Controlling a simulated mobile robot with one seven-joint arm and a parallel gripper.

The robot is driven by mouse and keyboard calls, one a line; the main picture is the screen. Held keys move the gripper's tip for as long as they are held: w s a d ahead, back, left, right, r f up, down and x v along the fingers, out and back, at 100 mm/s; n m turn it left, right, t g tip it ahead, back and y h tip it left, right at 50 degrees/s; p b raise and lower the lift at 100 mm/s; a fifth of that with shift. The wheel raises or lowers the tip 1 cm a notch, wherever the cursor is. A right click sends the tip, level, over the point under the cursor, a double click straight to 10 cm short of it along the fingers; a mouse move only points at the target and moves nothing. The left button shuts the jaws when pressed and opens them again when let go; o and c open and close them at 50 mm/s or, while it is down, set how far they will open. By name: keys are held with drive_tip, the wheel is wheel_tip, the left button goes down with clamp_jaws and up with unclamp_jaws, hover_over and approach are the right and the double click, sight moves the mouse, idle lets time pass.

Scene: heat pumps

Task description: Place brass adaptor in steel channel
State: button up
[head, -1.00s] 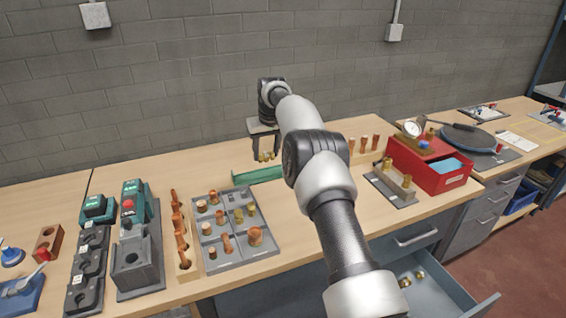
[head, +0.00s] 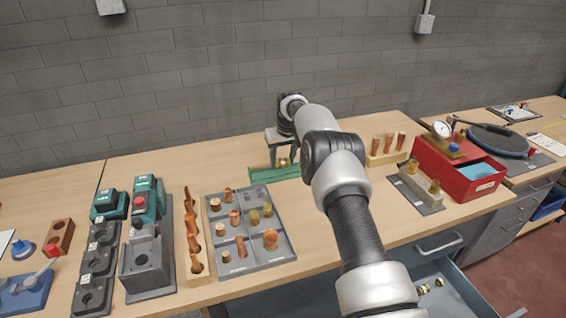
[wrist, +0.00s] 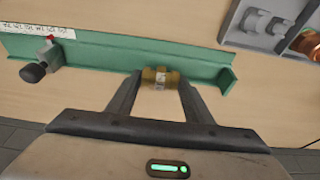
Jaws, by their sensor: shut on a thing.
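The green channel (head: 262,178) lies along the back of the bench; it spans the upper part of the wrist view (wrist: 100,57). My gripper (head: 284,162) is over its right half, with the fingers pointing down. In the wrist view my gripper (wrist: 160,85) is shut on the brass adaptor (wrist: 160,75), a short yellow piece between the fingertips. The adaptor overlaps the channel's near edge, left of its right end. Whether it touches the channel floor cannot be told. A clamp with a black knob (wrist: 34,72) sits at the channel's left part.
A grey compartment tray (head: 270,258) of copper and brass fittings lies in front of the channel. To the right stand a wooden block with copper pieces (head: 385,158), a grey rack with brass pieces (head: 425,198) and a red box (head: 470,180). An open drawer (head: 450,280) juts out below.

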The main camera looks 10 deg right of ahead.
drive_tip(key=shift+f, duration=0.75)
drive_tip(key=shift+f, duration=0.1)
drive_tip(key=o, duration=0.8)
drive_tip(key=shift+f, duration=0.1)
drive_tip(key=o, duration=0.4)
